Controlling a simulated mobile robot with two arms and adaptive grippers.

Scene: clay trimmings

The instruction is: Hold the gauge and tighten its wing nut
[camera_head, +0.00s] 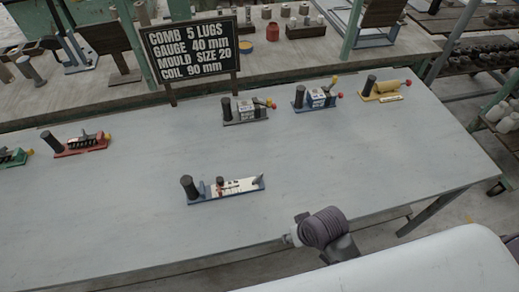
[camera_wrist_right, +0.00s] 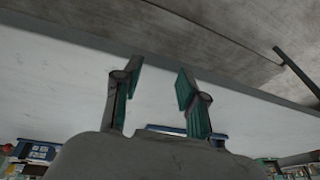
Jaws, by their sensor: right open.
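The gauge (camera_head: 225,189) lies on the grey table in the head view. It has a blue base, a white scale strip, a black upright knob at its left end and a pointed grey piece at its right end. My left gripper is out of view.
A black sign (camera_head: 192,51) reads comb 5 lugs, gauge 40 mm, mould size 20, coil 90 mm. Red (camera_head: 82,145), grey (camera_head: 246,112), blue (camera_head: 316,99) and yellow (camera_head: 386,91) devices stand along the table's back. The table (camera_head: 110,215) around the gauge is clear.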

